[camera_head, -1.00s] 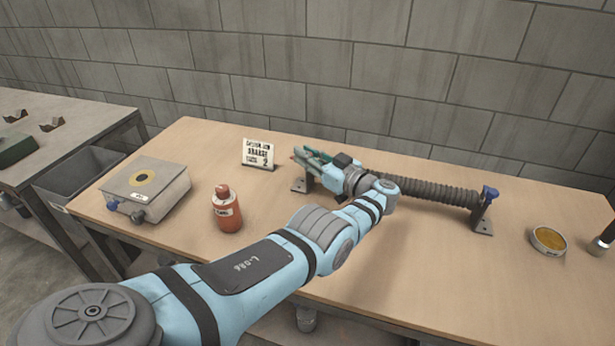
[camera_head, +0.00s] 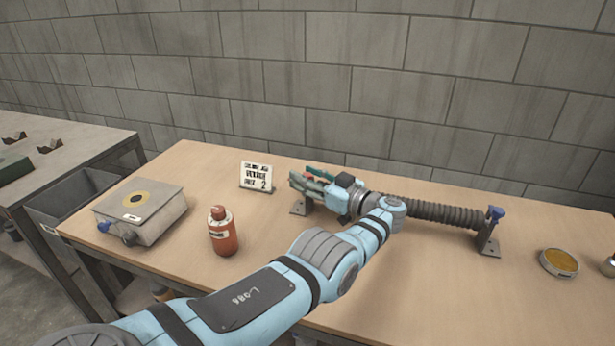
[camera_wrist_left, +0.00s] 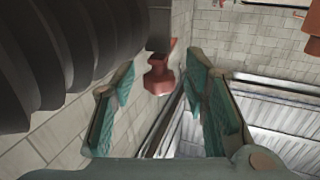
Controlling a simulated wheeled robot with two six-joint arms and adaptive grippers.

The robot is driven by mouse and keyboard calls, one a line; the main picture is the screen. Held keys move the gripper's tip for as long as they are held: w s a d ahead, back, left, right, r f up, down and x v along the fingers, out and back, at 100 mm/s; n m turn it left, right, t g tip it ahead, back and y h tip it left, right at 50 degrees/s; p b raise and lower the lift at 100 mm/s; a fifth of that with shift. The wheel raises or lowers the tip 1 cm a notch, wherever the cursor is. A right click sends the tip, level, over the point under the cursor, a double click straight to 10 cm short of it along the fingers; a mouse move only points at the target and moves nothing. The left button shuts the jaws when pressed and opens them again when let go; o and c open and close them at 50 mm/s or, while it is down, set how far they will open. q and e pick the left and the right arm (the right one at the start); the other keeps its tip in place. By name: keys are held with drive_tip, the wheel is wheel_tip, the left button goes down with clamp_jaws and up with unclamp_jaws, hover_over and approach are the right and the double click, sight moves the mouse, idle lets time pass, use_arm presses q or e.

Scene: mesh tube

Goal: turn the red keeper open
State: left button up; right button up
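A dark ribbed tube (camera_head: 435,213) lies across the table between two stands. In the left wrist view the tube (camera_wrist_left: 60,50) fills the upper left. The red keeper (camera_wrist_left: 160,76) shows between the two teal fingers in that view, ahead of their tips and apart from them. My left gripper (camera_head: 312,178) is at the tube's left end and hides most of it in the head view. In the left wrist view the fingers of the left gripper (camera_wrist_left: 160,100) are spread apart with nothing between their pads. My right gripper is not in view.
A blue knob (camera_head: 496,212) tops the right stand (camera_head: 488,240). A small sign (camera_head: 256,177), a red bottle (camera_head: 223,232) and a grey box (camera_head: 140,213) stand to the left. A round tin (camera_head: 558,263) lies at the right. The front right of the table is clear.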

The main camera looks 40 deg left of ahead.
sight(307, 174)
use_arm(q)
drive_tip(key=shift+r, duration=0.1)
wheel_tip(307, 174, up, 10)
drive_tip(key=shift+f, duration=0.1)
idle(0.3)
